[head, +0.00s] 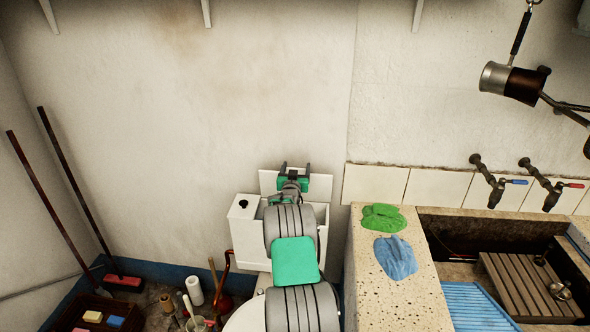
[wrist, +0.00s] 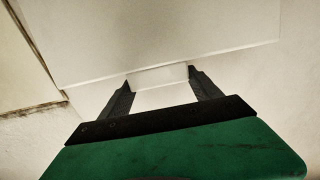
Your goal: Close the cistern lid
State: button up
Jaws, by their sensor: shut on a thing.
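The white cistern (head: 243,232) stands against the back wall, with a black button on its top left. Its lid (head: 322,188) is raised at the back of the cistern, roughly upright, and the cistern top is open in front of it. My gripper (head: 295,167) is at the lid's upper part. In the wrist view, its two dark fingers (wrist: 160,82) are shut on a small white part of the lid, whose broad panel (wrist: 170,45) fills the upper middle. My arm hides much of the cistern and the lid's middle.
A stone counter (head: 390,295) with green (head: 383,217) and blue (head: 396,257) cloths stands close on the right, beside a trough with taps. Brooms, a crate (head: 95,312) and cleaning things stand at left. A metal pot (head: 510,82) hangs upper right.

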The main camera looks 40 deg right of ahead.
grip_shut()
dwell(0.5)
jog(key=shift+a+f+b, duration=0.15)
jog(key=shift+b, duration=0.15)
